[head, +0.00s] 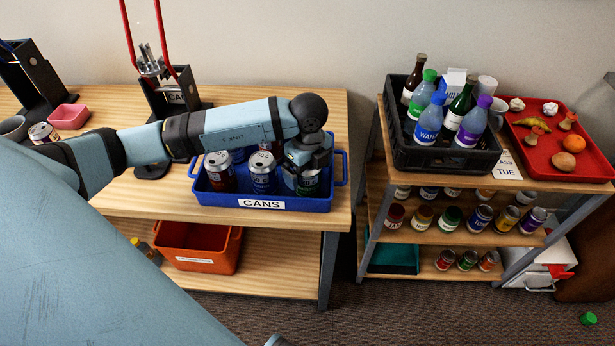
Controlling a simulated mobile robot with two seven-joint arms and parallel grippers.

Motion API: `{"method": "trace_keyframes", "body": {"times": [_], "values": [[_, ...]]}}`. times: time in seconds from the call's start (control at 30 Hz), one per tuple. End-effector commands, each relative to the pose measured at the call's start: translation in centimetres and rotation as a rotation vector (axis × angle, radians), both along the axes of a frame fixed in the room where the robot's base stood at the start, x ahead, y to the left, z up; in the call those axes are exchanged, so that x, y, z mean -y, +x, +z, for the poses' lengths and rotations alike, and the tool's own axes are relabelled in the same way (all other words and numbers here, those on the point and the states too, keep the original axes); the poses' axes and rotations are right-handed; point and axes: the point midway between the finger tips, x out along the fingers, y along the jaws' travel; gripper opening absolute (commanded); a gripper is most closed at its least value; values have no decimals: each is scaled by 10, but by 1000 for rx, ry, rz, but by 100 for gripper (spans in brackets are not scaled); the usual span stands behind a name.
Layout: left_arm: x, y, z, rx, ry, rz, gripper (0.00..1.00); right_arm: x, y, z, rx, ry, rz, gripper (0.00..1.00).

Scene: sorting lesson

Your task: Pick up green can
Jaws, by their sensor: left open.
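A can with a dark green side (308,186) stands in the right end of the blue tray (215,200) labelled CANS. My left gripper (306,169) is above and around this can's top, its fingers open. The gripper hides the can's upper part, and I cannot tell whether the fingers touch it. A dark red can (219,172) and a blue can (262,173) stand to its left in the tray. A small green object (588,318) lies on the floor at the far right. My right gripper does not show.
A shelf rack at right holds a black crate (430,160) of bottles, a red tray (590,165) of food, and several cans below, some green (450,218). An orange bin (197,247) sits under the table. A can holder with red rails (165,90) stands behind my forearm.

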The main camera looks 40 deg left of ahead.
Motion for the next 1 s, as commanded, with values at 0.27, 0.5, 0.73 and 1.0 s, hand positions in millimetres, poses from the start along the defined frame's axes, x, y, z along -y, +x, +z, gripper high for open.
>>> {"method": "trace_keyframes", "body": {"times": [0.27,0.5,0.73,1.0], "values": [[0,0,-12,0,1,0,98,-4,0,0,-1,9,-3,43],[0,0,-12,0,0,0,50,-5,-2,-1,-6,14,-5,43],[0,0,-12,0,0,0,35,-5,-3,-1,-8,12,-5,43],[0,1,1,3,-2,-1,35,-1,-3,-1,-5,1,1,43]]}}
